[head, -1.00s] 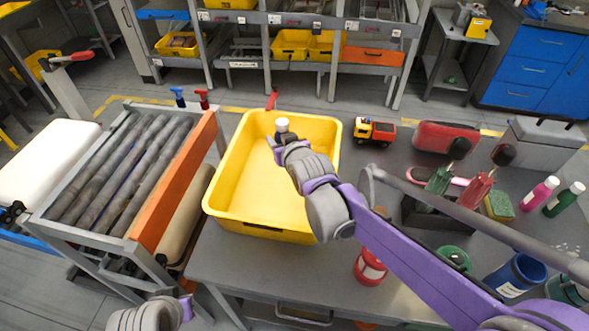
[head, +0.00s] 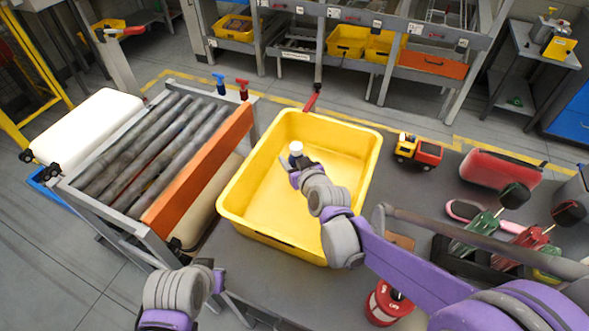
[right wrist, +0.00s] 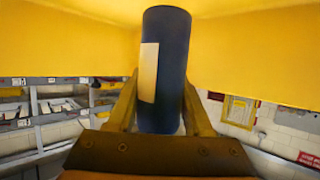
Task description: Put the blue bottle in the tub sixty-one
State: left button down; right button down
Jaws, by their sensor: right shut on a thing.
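The yellow tub (head: 240,205) stands on the grey table in the head view; I cannot read any number on it. My right gripper (head: 295,166) is over the tub's opening, toward its far left part. It is shut on the bottle, whose white cap (head: 296,148) shows above the fingers. In the right wrist view the dark blue bottle (right wrist: 176,75) with a pale label sits between the two fingers, with yellow tub wall (right wrist: 240,50) around it. Whether the bottle touches the tub floor cannot be told. My left gripper (head: 217,281) is low at the left, away from the tub.
A roller conveyor (head: 150,150) with an orange side board (head: 200,172) stands left of the tub. A toy truck (head: 418,151), a red case (head: 500,175) and a red can (head: 386,304) are on the table to the right. Shelves with yellow bins stand behind.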

jog(key=shift+f, duration=1.75)
jog(key=shift+f, duration=0.1)
jog(key=shift+c, duration=1.5)
grip_release()
jog(key=shift+b, duration=0.3)
jog(key=shift+r, duration=0.2)
jog(key=v, duration=0.7)
jog(key=shift+s+d, duration=0.2)
